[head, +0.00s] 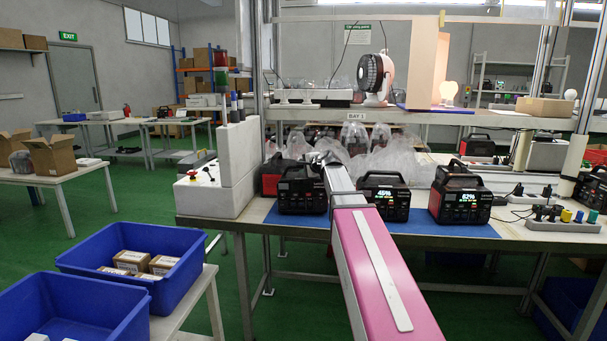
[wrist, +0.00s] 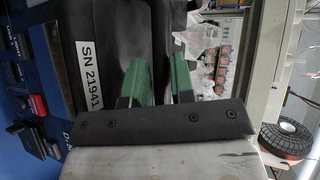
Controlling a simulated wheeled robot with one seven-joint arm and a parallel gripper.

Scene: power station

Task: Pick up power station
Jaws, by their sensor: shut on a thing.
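Several black and red power stations stand on the bench in the head view: one at left (head: 302,196), one in the middle (head: 384,197) reading 45%, and one at right (head: 460,200) reading 62%. My pink and white arm reaches between the left and middle ones, and its end hides part of that gap. In the wrist view my gripper (wrist: 160,85) has green finger pads shut on a dark part of a power station (wrist: 100,40) with a white SN 21941 label. The head view does not show clearly which unit is held.
The blue mat (head: 433,231) lies under the stations. A white box with a red button (head: 212,190) stands at left, and a power strip (head: 563,225) with cables at right. Above is a shelf with a fan (head: 375,75). Blue bins (head: 131,262) stand at lower left.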

